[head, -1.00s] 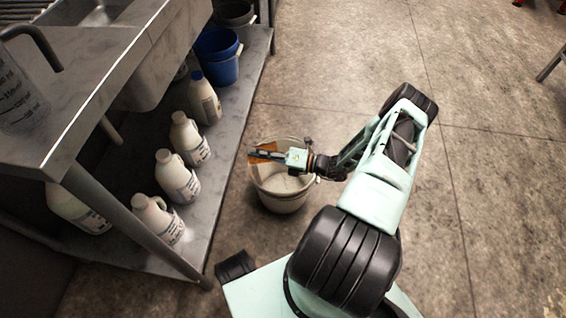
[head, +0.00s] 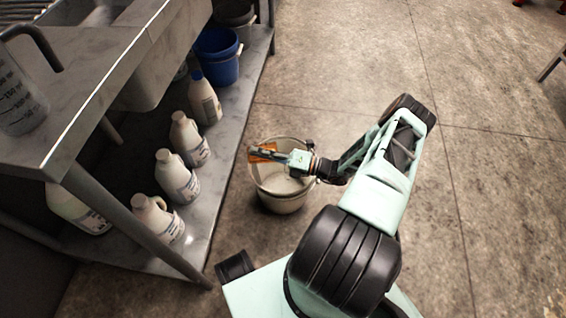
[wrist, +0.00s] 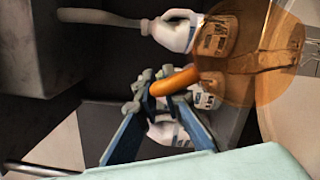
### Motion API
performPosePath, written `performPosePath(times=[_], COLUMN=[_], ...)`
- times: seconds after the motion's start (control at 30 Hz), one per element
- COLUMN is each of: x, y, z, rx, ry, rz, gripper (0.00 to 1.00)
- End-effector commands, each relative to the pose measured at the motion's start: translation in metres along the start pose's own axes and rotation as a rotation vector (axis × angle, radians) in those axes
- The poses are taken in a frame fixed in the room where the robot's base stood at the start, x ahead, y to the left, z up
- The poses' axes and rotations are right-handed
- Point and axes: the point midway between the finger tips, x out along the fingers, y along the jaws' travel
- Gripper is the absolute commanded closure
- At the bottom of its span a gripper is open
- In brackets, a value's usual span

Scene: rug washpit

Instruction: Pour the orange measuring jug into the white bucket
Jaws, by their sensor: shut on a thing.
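The orange measuring jug (head: 262,152) is see-through and hangs above the far-left part of the white bucket's mouth in the head view. In the wrist view the jug body (wrist: 235,62) fills the upper right, its orange handle (wrist: 178,81) reaching left. My gripper (wrist: 152,93) is shut on that handle; it also shows in the head view (head: 282,156). The white bucket (head: 283,203) stands upright on the floor below, partly covered by my gripper. Its pale side shows at the right of the wrist view (wrist: 300,115). The jug's contents and exact tilt are unclear.
A steel sink bench (head: 95,125) stands at the left. Several white bottles (head: 177,178) and a blue bucket (head: 217,58) stand on its lower shelf. A clear jug (head: 20,95) stands on top. The concrete floor at the right is open.

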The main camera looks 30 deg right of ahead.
Motion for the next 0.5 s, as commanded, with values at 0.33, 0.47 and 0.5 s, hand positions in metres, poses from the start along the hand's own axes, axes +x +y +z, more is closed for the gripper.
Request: performPosePath(times=[0.33,0.47,0.5], x=[-0.0024,-0.0036,-0.004], y=[0.0022,0.0031,0.0035], z=[0.0012,0.002,0.0022], rx=[0.016,0.02,0.022], ry=[-0.016,-0.02,-0.022], rz=[0.036,0.05,0.055], gripper=[1.0,1.0,1.0])
